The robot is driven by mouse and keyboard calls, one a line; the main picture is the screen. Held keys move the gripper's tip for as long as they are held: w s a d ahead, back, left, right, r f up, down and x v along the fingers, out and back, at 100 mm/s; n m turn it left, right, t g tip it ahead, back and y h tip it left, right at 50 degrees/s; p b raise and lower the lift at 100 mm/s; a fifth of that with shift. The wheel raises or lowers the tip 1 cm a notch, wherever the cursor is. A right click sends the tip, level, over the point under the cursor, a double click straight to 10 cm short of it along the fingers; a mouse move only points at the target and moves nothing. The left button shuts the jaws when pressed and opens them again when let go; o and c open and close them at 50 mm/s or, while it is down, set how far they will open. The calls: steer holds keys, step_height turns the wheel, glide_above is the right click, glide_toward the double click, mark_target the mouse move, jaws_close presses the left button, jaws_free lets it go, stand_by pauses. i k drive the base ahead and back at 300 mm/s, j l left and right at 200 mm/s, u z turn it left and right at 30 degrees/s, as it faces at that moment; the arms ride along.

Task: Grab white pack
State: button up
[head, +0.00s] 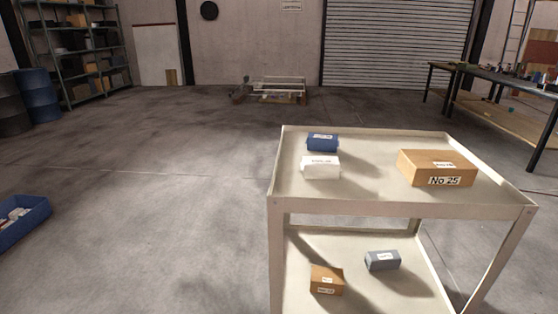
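The white pack (321,168) is a small box with a printed label on its top edge. It sits on the top shelf of the cart (400,208), toward the left side. A blue pack (322,143) stands just behind it, very close; I cannot tell whether they touch. My gripper does not show in the head view.
A brown box marked No 25 (436,168) sits at the right of the top shelf. The lower shelf holds a small brown box (327,280) and a grey box (382,261). A blue bin (22,226) stands at far left.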

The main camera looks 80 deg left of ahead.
mark_target(312, 167)
steer(key=u, duration=3.05)
steer(key=j+z, duration=0.1)
steer(key=i+j, duration=0.05)
steer(key=j, duration=0.05)
